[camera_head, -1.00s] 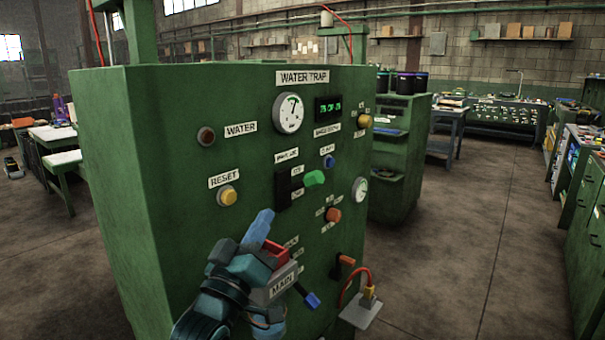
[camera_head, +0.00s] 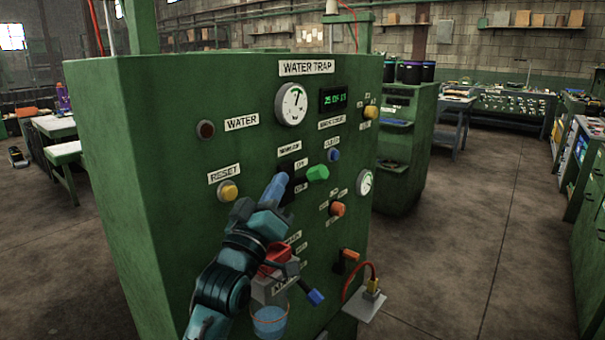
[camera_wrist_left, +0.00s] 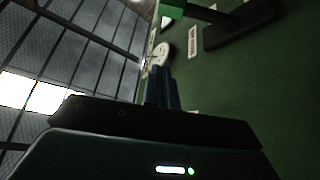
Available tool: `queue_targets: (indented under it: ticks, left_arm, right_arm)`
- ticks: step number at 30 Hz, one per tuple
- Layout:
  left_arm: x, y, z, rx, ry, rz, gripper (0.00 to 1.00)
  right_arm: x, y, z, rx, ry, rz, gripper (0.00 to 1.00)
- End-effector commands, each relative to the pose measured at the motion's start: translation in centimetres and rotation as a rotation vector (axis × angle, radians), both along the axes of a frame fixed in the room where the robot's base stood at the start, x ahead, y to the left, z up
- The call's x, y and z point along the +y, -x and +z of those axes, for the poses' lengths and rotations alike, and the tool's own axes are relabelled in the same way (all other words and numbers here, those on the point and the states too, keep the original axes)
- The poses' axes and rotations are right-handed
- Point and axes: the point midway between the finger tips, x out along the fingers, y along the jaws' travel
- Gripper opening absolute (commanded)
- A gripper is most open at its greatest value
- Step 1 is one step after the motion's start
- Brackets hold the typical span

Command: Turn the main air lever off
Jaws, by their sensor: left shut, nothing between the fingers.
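A lever with a green handle (camera_head: 317,173) sticks out from a black plate (camera_head: 294,186) on the front of the green cabinet. Small ON/OFF-type labels stand beside it; the label above is hard to read. My left gripper (camera_head: 276,188) is shut and empty, its blue fingers pointing up in front of the plate's left edge, left of and below the green handle. I cannot tell if it touches the plate. In the left wrist view, the shut fingers (camera_wrist_left: 160,88) point up, with the green handle (camera_wrist_left: 172,9) and black plate (camera_wrist_left: 240,25) beyond. My right gripper is not in view.
The green cabinet (camera_head: 120,180) carries a yellow reset button (camera_head: 228,191), a round gauge (camera_head: 291,104) and an orange knob (camera_head: 337,209). A blue-tipped lever (camera_head: 315,297) and a blue bucket-like thing (camera_head: 270,322) are low down. Open floor lies right.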

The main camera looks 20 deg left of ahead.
Motion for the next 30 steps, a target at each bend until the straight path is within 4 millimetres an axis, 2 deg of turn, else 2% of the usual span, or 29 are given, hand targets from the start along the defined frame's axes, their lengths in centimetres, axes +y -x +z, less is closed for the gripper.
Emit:
queue_targets:
  ticks: [1,7,9,17,30]
  left_arm:
    - [-0.1,-1.1,0.9,-0.002,0.0,0.0,0.0]
    - [-0.4,-4.8,2.7,-0.002,0.0,-0.001,0.0]
    - [-1.2,-5.3,1.3,0.005,0.003,-0.002,0.0]
    - [-2.5,-6.5,-0.1,0.0,0.001,0.0,0.0]
    - [-2.8,-6.5,-0.7,0.002,0.002,-0.002,0.0]
  right_arm:
    - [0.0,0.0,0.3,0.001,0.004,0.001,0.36]
    - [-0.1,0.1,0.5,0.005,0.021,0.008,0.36]
    - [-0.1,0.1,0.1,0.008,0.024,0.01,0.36]
    - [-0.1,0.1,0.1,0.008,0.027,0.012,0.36]
    - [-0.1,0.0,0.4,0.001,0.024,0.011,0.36]
